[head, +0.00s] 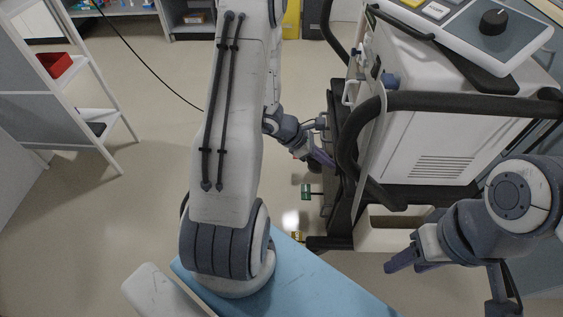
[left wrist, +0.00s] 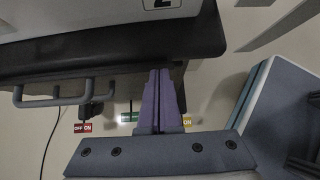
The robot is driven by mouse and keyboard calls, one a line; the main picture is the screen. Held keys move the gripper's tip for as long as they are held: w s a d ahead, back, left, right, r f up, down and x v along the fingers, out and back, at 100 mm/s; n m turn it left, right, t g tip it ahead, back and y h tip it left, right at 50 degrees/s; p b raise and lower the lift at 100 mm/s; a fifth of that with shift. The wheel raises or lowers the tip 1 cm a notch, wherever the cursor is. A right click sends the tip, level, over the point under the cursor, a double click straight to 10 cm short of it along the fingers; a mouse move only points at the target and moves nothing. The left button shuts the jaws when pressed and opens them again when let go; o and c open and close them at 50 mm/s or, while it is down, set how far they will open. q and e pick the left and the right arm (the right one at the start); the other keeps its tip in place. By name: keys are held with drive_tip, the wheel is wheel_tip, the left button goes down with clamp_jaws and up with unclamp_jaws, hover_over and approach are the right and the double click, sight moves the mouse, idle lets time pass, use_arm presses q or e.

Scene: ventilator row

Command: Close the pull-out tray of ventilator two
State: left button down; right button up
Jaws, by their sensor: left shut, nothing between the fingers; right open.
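The ventilator (head: 440,135), a white unit with a black bumper bar and a knob on top, stands on a cart at the right. In the left wrist view a white panel marked 2 (left wrist: 160,5) sits above a dark slab (left wrist: 110,52), which looks like the pull-out tray; how far it is out I cannot tell. A grey bar handle (left wrist: 55,100) shows below the slab. My left gripper (head: 328,160) is shut and empty beside the dark slab; its purple fingertips (left wrist: 160,75) overlap the slab's lower edge, contact unclear. My right gripper (head: 402,263) is open at the lower right.
Small green (head: 306,192) and yellow (head: 297,237) tags show low beside the cart. A red OFF/ON label (left wrist: 82,128) is in the left wrist view. A white bin (head: 375,236) is low on the cart. A shelf rack (head: 85,90) stands left. Floor (head: 130,210) between is clear.

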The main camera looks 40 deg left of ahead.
use_arm(q)
drive_tip(key=shift+w+d, duration=0.35)
drive_tip(key=shift+d, duration=0.1)
use_arm(e)
drive_tip(key=shift+d+f, duration=0.1)
drive_tip(key=shift+d, duration=0.25)
